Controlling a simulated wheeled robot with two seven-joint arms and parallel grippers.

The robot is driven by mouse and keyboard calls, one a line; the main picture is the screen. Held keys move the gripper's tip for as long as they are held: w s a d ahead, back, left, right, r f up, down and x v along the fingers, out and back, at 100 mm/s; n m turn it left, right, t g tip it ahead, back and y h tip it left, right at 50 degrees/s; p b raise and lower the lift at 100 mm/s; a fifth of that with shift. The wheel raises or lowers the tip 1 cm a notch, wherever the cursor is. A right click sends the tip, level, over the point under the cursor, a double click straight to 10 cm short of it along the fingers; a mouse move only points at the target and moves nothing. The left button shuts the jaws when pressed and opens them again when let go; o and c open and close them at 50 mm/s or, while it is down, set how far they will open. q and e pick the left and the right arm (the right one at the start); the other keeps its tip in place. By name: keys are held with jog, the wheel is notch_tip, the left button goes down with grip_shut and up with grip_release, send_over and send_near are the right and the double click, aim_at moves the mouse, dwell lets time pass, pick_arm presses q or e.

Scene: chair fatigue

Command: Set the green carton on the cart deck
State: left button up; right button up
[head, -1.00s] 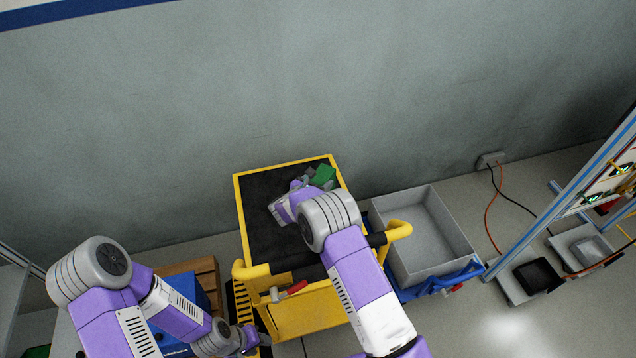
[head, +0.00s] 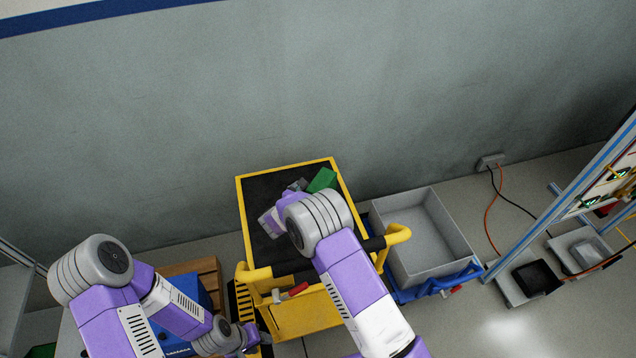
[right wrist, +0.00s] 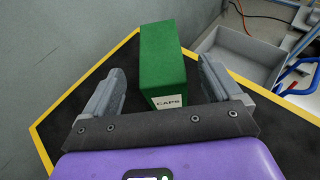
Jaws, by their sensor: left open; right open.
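The green carton (head: 322,180) rests on the black deck of the yellow-edged cart (head: 262,195), near its far right corner. In the right wrist view the carton (right wrist: 163,55) bears a white "CAPS" label on its near end. My right gripper (head: 299,185) is over the deck just left of the carton, partly hidden by my arm. In the right wrist view its fingers (right wrist: 160,75) are open, one on each side of the carton, with a gap on both sides. My left gripper (head: 258,343) is low at the bottom, away from the carton, its fingers hard to make out.
A grey open bin (head: 428,235) on a blue trolley stands right of the cart. A blue box (head: 185,297) and a wooden crate are at the lower left. A wall is behind the cart. A rack with cables stands at the right. The deck's left part is bare.

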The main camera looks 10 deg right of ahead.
jog(key=p+v, duration=0.1)
jog(key=v, duration=0.5)
jog(key=shift+s+a+p, duration=0.15)
jog(key=shift+s+p, duration=0.1)
jog(key=shift+p, duration=0.15)
jog(key=shift+r, duration=0.15)
